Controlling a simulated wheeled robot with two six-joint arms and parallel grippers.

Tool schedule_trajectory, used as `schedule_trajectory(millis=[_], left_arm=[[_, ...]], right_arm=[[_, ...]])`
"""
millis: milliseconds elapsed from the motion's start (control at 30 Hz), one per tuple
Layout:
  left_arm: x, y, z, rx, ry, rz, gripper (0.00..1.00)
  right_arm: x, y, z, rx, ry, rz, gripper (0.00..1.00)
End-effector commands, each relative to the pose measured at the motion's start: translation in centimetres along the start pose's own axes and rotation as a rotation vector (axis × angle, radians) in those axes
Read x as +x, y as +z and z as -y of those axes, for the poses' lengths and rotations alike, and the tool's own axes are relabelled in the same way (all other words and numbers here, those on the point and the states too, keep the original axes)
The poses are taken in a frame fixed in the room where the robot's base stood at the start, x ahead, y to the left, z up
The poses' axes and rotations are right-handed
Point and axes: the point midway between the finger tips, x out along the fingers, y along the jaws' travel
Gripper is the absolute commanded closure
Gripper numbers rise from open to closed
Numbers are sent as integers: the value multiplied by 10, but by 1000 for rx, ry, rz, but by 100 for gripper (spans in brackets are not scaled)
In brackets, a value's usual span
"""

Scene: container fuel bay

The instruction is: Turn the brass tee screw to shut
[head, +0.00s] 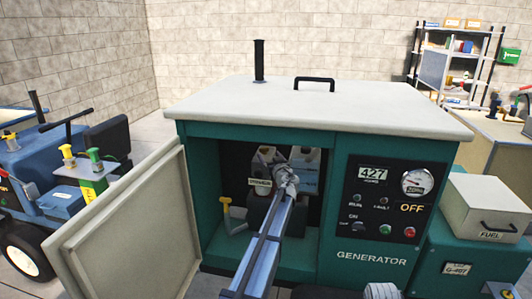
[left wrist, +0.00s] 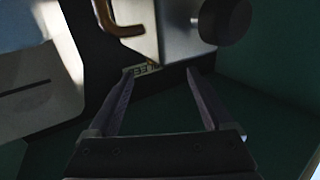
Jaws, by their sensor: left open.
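My left arm reaches into the open cabinet of the green generator (head: 385,150). My left gripper (head: 287,176) is in front of the parts inside and hides some of them. In the left wrist view its two fingers (left wrist: 159,76) are apart, with nothing held between them. A brass-coloured bent piece (left wrist: 118,20) shows beyond the fingers at the top, beside a pale block (left wrist: 172,35) with a dark round knob (left wrist: 226,18). I cannot tell whether the bent piece is the tee screw. My right gripper is not in view.
The cabinet door (head: 125,235) stands open at left. A yellow handle (head: 227,210) is low inside the opening's left side. The control panel (head: 388,200) is right of the opening. A fuel box (head: 487,208) stands further right.

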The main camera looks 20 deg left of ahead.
Motion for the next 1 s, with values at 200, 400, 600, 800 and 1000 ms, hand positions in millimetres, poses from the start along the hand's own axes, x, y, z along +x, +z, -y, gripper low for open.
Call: schedule_trajectory(millis=[200, 400, 600, 800, 1000], left_arm=[[38, 0, -1, 0, -1, 0, 15], [56, 0, -1, 0, -1, 1, 15], [56, 0, 0, 0, 0, 1, 15], [55, 0, 0, 0, 0, 1, 33], [55, 0, 0, 0, 0, 1, 55]], right_arm=[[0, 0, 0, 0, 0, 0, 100], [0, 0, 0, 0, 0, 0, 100], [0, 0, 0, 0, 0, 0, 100], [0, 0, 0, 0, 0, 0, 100], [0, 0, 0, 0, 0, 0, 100]])
